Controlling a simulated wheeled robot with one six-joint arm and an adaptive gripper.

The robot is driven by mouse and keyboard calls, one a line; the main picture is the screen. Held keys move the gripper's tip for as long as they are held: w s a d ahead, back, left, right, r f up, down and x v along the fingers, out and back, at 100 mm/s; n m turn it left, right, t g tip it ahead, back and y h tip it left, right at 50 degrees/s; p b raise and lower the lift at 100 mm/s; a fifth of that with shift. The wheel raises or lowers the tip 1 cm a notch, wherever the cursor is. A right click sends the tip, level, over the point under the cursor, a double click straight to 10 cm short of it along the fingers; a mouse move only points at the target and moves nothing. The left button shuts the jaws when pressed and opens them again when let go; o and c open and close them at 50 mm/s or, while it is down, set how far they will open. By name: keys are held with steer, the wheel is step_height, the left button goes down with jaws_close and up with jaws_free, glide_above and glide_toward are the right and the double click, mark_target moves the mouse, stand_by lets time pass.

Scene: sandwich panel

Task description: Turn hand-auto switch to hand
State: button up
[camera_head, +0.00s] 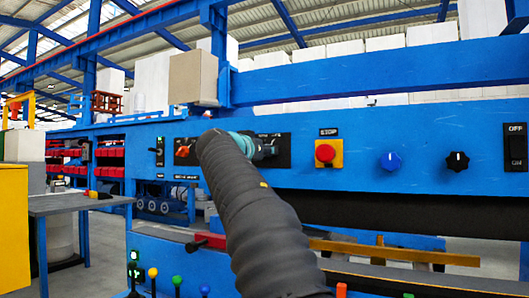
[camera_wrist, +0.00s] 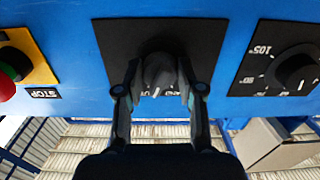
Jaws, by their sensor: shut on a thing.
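The hand-auto switch is a dark grey rotary knob (camera_wrist: 159,72) on a black square plate (camera_wrist: 113,42) in the wrist view, which looks upside down. My gripper (camera_wrist: 159,88) has one finger on each side of the knob and is shut on it. White lettering below the knob is partly covered by the knob and fingers, so I cannot read it or tell the knob's setting. In the head view my gripper (camera_head: 264,149) is against the blue panel at the switch plate (camera_head: 286,143), and my arm hides the knob.
A red stop button (camera_head: 325,153) on a yellow plate is right of the switch. Further right are a blue knob (camera_head: 391,161), a black knob (camera_head: 458,161) and an off/on rocker (camera_head: 515,147). A temperature dial (camera_wrist: 296,71) adjoins the switch on the other side. A cardboard box (camera_head: 193,77) stands above.

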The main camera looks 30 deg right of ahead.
steer(key=n+p, duration=0.1)
steer(key=n, duration=0.4)
steer(key=shift+r, duration=0.1)
steer(key=shift+n+p, duration=0.55)
steer(key=shift+n, duration=1.65)
steer(key=o, duration=1.1)
steer(key=shift+o, duration=0.2)
steer(key=v, duration=1.2)
steer(key=shift+s+d, duration=0.1)
